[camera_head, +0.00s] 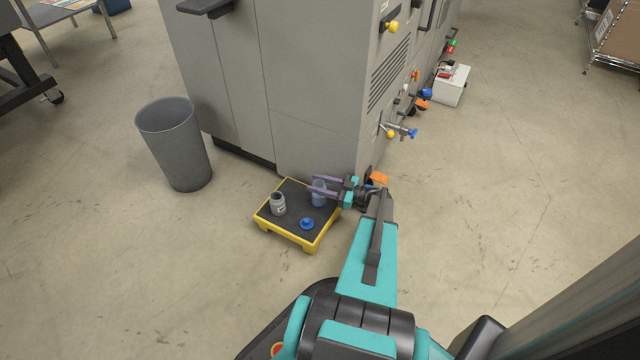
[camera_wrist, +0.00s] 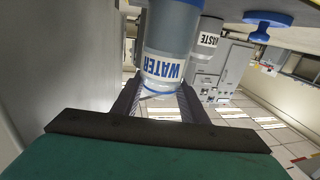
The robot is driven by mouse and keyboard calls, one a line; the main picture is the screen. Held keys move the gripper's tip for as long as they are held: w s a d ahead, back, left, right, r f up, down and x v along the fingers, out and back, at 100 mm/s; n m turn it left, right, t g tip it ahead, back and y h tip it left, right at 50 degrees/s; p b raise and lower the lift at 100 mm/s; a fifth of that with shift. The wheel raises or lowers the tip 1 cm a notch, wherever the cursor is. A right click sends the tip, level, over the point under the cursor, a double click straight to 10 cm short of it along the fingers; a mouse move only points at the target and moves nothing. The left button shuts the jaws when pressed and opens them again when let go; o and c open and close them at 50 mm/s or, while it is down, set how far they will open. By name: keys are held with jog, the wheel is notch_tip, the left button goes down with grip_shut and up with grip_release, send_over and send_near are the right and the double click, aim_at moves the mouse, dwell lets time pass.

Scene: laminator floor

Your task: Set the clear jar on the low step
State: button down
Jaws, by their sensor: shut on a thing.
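The clear jar (camera_head: 318,196) is bluish and see-through and stands upright over the right back part of the low step (camera_head: 291,236). The step has a black top and yellow edges. My gripper (camera_head: 323,187) reaches in from the right, its purple fingers shut on either side of the jar. In the wrist view, which is upside down, the jar (camera_wrist: 172,48) bears a WATER label and sits between the fingers. Its base is out of that view, and I cannot tell whether it touches the step.
A grey jar (camera_head: 278,206) labelled WASTE in the wrist view (camera_wrist: 207,42) stands on the step's left. A blue knobbed lid (camera_head: 307,224) lies near its front. A grey bin (camera_head: 178,146) stands left. The laminator cabinet (camera_head: 315,85) rises right behind the step. Floor in front is clear.

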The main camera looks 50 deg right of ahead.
jog(key=c, duration=1)
grip_release()
jog(key=shift+c, duration=0.2)
jog(key=p+v, duration=0.4)
jog(key=v, duration=0.8)
